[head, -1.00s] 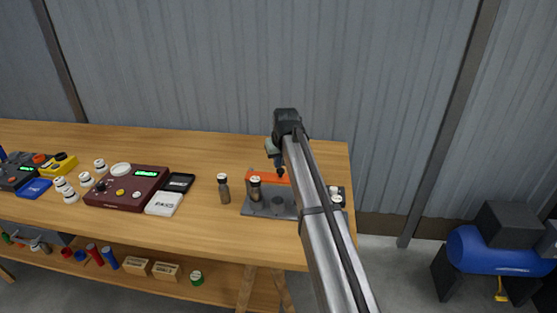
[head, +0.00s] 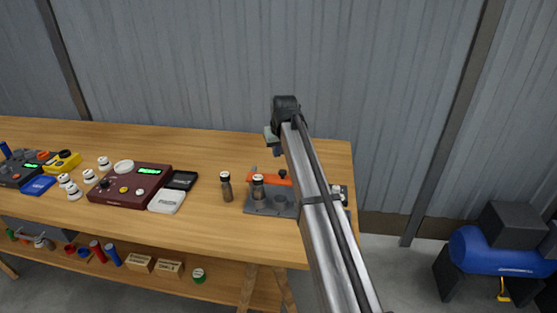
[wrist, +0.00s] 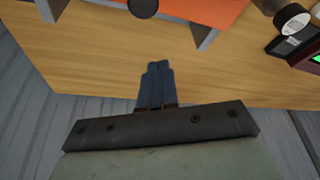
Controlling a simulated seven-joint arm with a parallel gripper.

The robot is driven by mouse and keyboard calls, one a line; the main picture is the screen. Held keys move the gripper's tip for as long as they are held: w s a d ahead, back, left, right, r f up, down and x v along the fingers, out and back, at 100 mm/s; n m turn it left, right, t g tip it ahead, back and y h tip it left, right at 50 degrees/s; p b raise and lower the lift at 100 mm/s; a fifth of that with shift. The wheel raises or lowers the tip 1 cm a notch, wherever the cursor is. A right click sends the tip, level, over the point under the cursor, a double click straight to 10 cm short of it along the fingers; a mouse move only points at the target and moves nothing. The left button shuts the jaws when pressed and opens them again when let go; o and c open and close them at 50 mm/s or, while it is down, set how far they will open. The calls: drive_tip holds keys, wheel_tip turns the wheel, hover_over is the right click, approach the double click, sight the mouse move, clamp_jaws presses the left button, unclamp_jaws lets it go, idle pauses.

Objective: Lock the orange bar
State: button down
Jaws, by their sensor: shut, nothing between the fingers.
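The orange bar (head: 275,180) lies across the back of a grey metal fixture (head: 263,208) near the right end of the bench. A dark knob (head: 282,174) sits on the bar. The wrist view shows part of the bar (wrist: 205,12) large at the top edge, with a black round knob (wrist: 143,8) at its border and grey fixture parts beside it. My gripper (wrist: 158,68) is shut and empty, over bare wood and apart from the bar.
A dark bottle (head: 226,187) stands left of the fixture, and another (head: 258,188) stands at the fixture. A corrugated wall (head: 190,65) rises behind the bench.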

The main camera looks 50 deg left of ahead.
drive_tip(key=v, duration=0.7)
drive_tip(key=shift+r, duration=0.3)
